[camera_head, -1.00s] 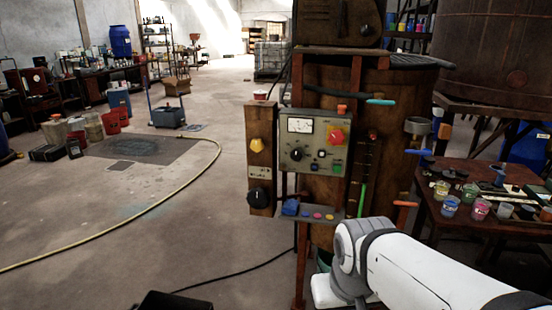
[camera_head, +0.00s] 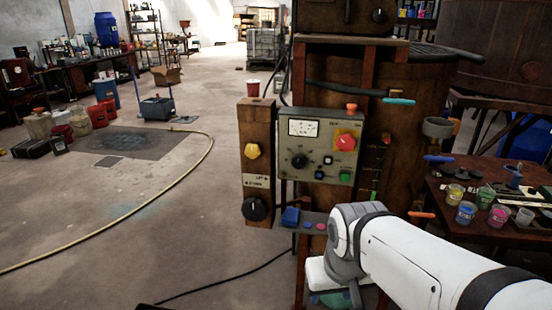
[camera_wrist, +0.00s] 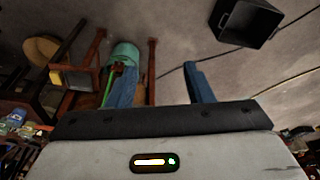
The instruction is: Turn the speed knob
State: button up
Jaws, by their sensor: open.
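A grey control box (camera_head: 320,148) on the wooden vat stand has a white dial meter, a small black knob (camera_head: 299,160) at its left and a red knob (camera_head: 345,142) at its right. The lettering is too small to tell which is the speed knob. My gripper (camera_wrist: 160,68) shows in the wrist view with two blue fingers spread apart and nothing between them. It points at the floor beside the stand, away from the knobs. In the head view it is hidden.
A small shelf with a blue block (camera_head: 290,217) and coloured buttons juts out below the box. A table with paint pots (camera_head: 466,212) is at right. A black bin (camera_wrist: 247,22) and cables lie on the floor.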

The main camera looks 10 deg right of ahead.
jog(key=shift+o, duration=1.1)
jog(key=w+a+t+b, duration=0.1)
jog(key=w+t, duration=0.2)
jog(key=w, duration=0.5)
jog(key=w+a+f+t+b, duration=0.1)
jog(key=w+t+b, duration=0.1)
jog(key=w, duration=0.7)
jog(key=shift+w+a+f+n+t+y, duration=0.15)
jog(key=shift+a+f+n+t+y, duration=0.15)
jog(key=shift+t, duration=0.5)
jog(key=m+t+h+b, duration=0.2)
jog(key=t+h+b, duration=0.3)
jog(key=t, duration=0.7)
send_near(298, 164)
jog(key=w+h, duration=0.1)
jog(key=w, duration=0.1)
jog(key=p+x, duration=0.2)
jog(key=x, duration=0.5)
jog(key=shift+d+r, duration=0.1)
jog(key=shift+r, duration=0.15)
jog(key=c, duration=1)
